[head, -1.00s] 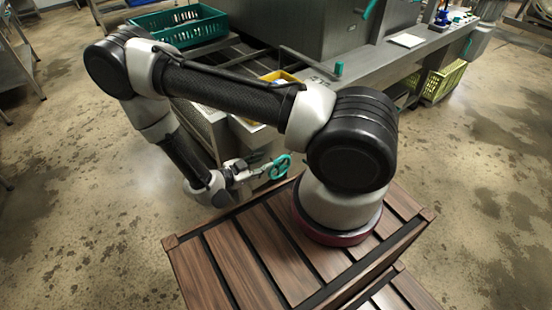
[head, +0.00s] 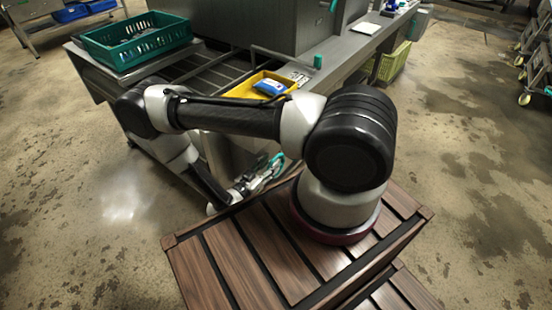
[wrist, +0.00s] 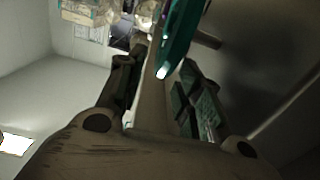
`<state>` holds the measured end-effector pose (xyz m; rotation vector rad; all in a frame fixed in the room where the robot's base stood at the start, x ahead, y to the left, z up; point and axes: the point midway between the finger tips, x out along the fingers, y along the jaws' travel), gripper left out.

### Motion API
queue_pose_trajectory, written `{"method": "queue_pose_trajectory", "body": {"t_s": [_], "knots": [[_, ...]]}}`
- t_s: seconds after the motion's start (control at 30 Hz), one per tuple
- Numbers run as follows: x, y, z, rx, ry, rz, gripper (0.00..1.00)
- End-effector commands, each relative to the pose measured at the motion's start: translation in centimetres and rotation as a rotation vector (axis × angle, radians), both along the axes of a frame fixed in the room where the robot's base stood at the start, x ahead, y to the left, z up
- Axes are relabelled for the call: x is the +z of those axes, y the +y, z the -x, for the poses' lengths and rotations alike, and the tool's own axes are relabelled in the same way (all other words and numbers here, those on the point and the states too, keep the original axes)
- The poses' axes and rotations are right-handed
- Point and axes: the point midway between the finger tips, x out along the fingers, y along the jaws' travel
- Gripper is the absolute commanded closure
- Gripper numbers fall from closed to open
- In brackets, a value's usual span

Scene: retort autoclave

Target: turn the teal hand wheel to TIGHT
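The teal hand wheel (head: 276,162) shows in the head view on the side of the steel unit, partly hidden by my gripper. Its rim also fills the upper middle of the wrist view (wrist: 180,38), seen nearly edge-on and close up. My gripper (head: 262,177) is beside the wheel with its fingertips pointing at it. In the wrist view my gripper (wrist: 160,75) has its two fingers apart, with the rim at or just beyond the gap. I cannot tell whether a finger touches the rim. No TIGHT mark is readable.
A steel counter (head: 345,50) runs behind, with a yellow tray (head: 245,88) holding a blue object (head: 270,87). A teal crate (head: 135,42) stands at the back left. A small teal knob (head: 318,61) sticks up from the counter. Open floor lies on both sides.

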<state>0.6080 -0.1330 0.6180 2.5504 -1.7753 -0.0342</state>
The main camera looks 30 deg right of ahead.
Motion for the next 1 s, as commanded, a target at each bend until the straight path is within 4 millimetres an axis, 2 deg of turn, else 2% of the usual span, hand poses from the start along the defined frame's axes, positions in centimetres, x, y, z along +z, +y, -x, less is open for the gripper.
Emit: {"method": "queue_pose_trajectory", "body": {"t_s": [0.1, 0.3, 0.67, 0.87, 1.0], "knots": [[0.0, -1.8, -0.5, -0.006, 0.000, -0.001, 0.65], [0.0, -3.6, -1.3, -0.002, 0.000, -0.002, 0.65], [0.0, -4.0, -1.5, 0.001, -0.002, -0.002, 0.65], [0.0, -4.0, -1.5, 0.000, -0.002, -0.002, 1.00], [0.0, -4.0, -1.5, 0.000, 0.000, -0.002, 1.00]]}}
